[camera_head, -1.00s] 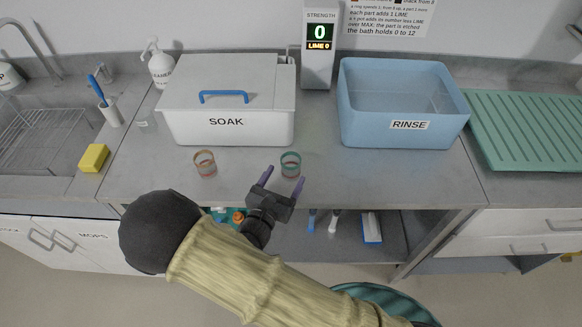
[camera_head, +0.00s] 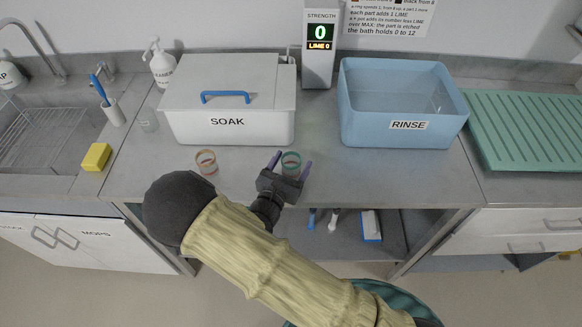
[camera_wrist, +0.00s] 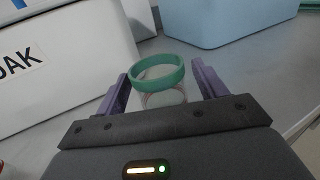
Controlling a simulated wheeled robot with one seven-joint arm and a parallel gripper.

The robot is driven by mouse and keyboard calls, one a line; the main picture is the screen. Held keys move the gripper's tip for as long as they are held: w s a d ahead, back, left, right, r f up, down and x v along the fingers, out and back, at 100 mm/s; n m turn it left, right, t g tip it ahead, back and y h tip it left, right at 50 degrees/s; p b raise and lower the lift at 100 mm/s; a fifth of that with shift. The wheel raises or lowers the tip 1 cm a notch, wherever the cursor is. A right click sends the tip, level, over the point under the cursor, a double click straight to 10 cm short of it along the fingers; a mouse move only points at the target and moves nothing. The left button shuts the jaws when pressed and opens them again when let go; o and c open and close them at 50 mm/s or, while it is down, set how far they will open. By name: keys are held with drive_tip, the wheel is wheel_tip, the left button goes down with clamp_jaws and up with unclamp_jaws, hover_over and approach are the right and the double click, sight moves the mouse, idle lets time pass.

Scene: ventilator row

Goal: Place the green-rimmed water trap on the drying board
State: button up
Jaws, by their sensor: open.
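The green-rimmed water trap (camera_head: 291,160) is a small clear cup standing upright on the counter, in front of the SOAK tub. My gripper (camera_head: 292,161) is open, with its purple fingers on either side of the trap. In the wrist view the green rim (camera_wrist: 158,70) lies between the two fingers, with gaps visible on both sides. The drying board (camera_head: 530,128) is the ribbed green board at the far right, and it looks empty.
A strength display (camera_head: 319,70) reads 0. Front counter right of the trap is clear.

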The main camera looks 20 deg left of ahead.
drive_tip(key=c, duration=1.1)
drive_tip(key=shift+r, duration=0.1)
drive_tip(key=shift+c, duration=0.2)
wheel_tip(320, 180, up, 10)
